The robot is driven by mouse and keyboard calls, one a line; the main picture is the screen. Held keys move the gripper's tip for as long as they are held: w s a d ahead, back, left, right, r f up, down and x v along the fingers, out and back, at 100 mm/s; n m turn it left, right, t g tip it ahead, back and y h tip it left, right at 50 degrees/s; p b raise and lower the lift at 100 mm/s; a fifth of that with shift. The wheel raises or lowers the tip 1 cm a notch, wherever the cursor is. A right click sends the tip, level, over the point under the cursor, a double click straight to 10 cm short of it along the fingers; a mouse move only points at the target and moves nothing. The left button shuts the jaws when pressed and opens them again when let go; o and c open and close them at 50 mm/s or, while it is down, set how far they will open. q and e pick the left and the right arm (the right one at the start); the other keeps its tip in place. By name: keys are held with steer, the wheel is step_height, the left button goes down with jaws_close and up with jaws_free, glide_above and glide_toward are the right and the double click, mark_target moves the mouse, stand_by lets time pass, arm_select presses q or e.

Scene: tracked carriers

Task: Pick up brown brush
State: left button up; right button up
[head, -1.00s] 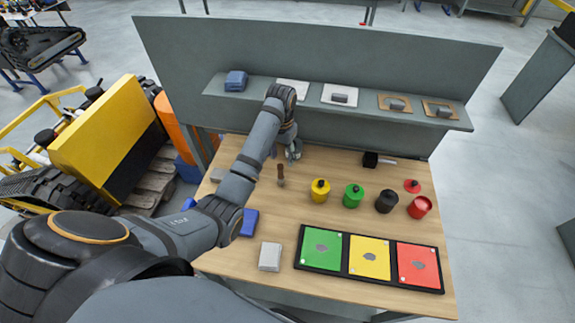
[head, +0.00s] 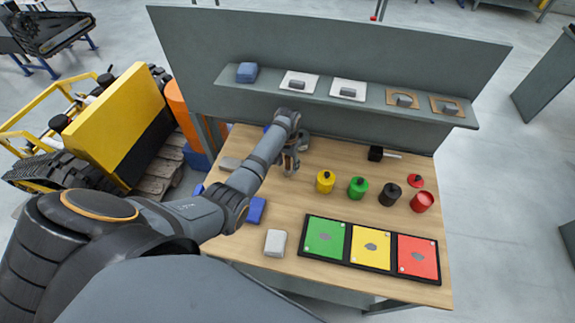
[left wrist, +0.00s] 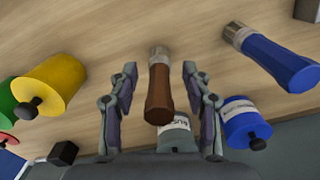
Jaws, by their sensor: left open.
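The brown brush (left wrist: 159,92) has a brown handle and a metal collar. In the left wrist view it stands between the two open fingers of my left gripper (left wrist: 160,78), with a gap on each side. In the head view my left gripper (head: 290,166) is over the left-middle part of the table and hides most of the brush. My right gripper is not in view.
A blue-handled brush (left wrist: 275,58) and a blue canister (left wrist: 245,122) are beside the gripper. Yellow (head: 325,181), green (head: 358,187), black (head: 390,195) and red (head: 422,202) canisters stand to the right. A shelf (head: 330,98) runs behind the table (head: 445,235).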

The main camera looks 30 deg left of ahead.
arm_select(q)
jaws_close()
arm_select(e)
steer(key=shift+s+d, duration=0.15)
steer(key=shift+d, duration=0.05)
arm_select(q)
steer(key=shift+w+r, duration=0.1)
steer(key=shift+r, duration=0.5)
steer(key=d+r+b, duration=0.3)
steer(key=d+r, duration=0.9)
steer(key=d, duration=0.2)
steer(key=shift+s, duration=0.25)
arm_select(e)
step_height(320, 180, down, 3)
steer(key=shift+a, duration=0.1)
